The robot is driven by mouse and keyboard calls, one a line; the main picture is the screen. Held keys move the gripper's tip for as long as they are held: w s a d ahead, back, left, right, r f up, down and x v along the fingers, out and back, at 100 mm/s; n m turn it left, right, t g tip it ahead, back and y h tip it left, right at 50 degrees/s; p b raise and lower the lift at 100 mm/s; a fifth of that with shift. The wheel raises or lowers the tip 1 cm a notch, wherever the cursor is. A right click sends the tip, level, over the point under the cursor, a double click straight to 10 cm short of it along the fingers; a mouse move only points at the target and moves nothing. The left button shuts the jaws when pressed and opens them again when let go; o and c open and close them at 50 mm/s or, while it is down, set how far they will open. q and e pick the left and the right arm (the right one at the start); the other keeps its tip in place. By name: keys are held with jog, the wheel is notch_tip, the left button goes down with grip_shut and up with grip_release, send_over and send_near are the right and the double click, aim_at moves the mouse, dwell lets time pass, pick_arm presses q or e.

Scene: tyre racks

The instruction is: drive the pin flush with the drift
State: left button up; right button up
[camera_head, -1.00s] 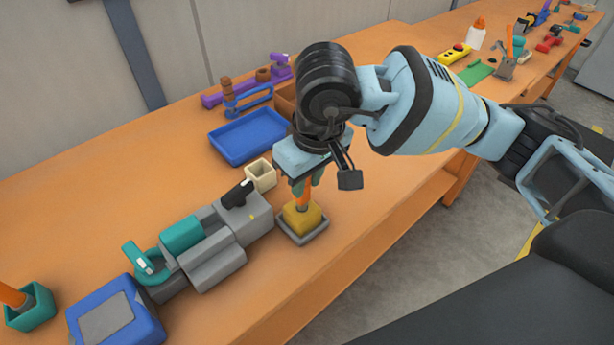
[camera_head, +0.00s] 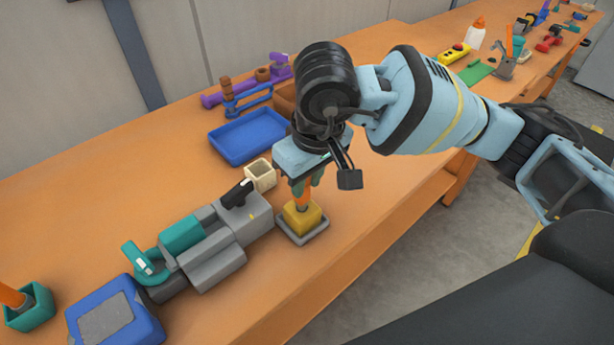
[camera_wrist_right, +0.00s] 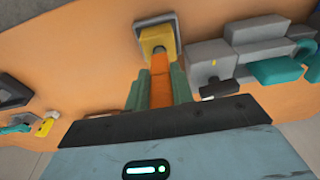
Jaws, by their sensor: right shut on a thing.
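My right gripper (camera_head: 301,188) is shut on the orange drift (camera_head: 303,200) and holds it upright, pointing down. Below it is a yellow block (camera_head: 302,217) on a grey base plate (camera_head: 290,236) near the bench's front edge. In the right wrist view, the drift (camera_wrist_right: 161,80) runs between the green fingers (camera_wrist_right: 160,88) to the top of the yellow block (camera_wrist_right: 157,39). The drift's tip is at the block's top; I cannot tell whether it touches. The pin does not show. My left gripper is not in view.
A grey and teal vise-like machine (camera_head: 215,265) lies just left of the block. A cream cup (camera_head: 261,175) stands behind it, and an empty blue tray (camera_head: 248,137) is farther back. A blue box (camera_head: 75,322) and a green holder (camera_head: 40,312) are at the left.

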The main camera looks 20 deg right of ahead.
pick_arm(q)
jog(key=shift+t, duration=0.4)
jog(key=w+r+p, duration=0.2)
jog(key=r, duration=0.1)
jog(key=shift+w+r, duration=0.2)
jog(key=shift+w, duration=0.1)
pick_arm(e)
notch_tip(320, 180, up, 7)
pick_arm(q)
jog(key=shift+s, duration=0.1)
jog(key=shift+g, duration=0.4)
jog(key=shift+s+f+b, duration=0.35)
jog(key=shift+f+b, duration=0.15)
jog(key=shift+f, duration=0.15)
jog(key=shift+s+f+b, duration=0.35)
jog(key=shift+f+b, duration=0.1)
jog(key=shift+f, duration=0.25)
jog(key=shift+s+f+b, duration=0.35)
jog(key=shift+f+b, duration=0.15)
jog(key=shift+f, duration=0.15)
pick_arm(e)
jog(key=shift+f, duration=2.95)
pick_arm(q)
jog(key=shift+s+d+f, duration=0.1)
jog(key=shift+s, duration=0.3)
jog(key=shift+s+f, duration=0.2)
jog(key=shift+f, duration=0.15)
pick_arm(e)
jog(key=shift+f, duration=0.4)
